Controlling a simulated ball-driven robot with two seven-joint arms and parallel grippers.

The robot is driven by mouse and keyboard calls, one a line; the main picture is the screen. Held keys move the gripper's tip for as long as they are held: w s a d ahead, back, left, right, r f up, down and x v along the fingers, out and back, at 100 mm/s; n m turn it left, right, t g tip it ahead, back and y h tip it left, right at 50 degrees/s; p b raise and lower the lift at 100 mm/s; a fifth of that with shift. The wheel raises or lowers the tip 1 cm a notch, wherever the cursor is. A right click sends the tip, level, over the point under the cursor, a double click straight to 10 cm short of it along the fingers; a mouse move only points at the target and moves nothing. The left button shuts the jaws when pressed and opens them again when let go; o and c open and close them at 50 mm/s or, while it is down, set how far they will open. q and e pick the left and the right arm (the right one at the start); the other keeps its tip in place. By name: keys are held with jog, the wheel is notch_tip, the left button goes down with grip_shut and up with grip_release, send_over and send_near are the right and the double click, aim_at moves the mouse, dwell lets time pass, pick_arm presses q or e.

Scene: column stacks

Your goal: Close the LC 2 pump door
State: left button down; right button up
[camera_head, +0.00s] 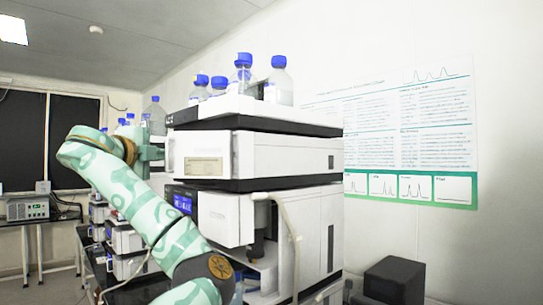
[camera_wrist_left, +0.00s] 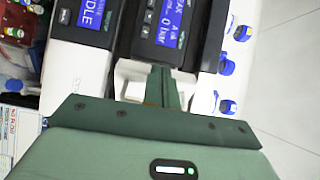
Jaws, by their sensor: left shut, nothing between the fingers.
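The near instrument stack (camera_head: 290,153) stands in the middle of the head view. Its upper white front panel (camera_head: 205,147) carries a pale label. Below it, a white front section (camera_head: 222,222) stands beside a blue display. I cannot read which part is the LC 2 pump door, or tell how far it is open. My left gripper (camera_head: 160,153) is at the left edge of the upper panel, partly hidden by my arm. In the left wrist view its green fingers (camera_wrist_left: 162,84) are together and empty, in front of a white panel (camera_wrist_left: 130,80). Contact is unclear. My right gripper is not seen.
Blue-capped bottles (camera_head: 279,80) stand on top of the stack. A tube (camera_head: 290,225) loops down its side. A dark box (camera_head: 395,279) is at lower right. More instruments (camera_head: 124,238) stand at left behind my arm. Two lit displays (camera_wrist_left: 97,14) show in the left wrist view.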

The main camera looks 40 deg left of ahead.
pick_arm(q)
jog(key=shift+w+a+m+t+h, duration=0.4)
jog(key=shift+w+a+m+h, duration=0.1)
jog(key=shift+h, duration=0.2)
dwell(0.3)
dwell(0.5)
jog(key=shift+d, duration=0.1)
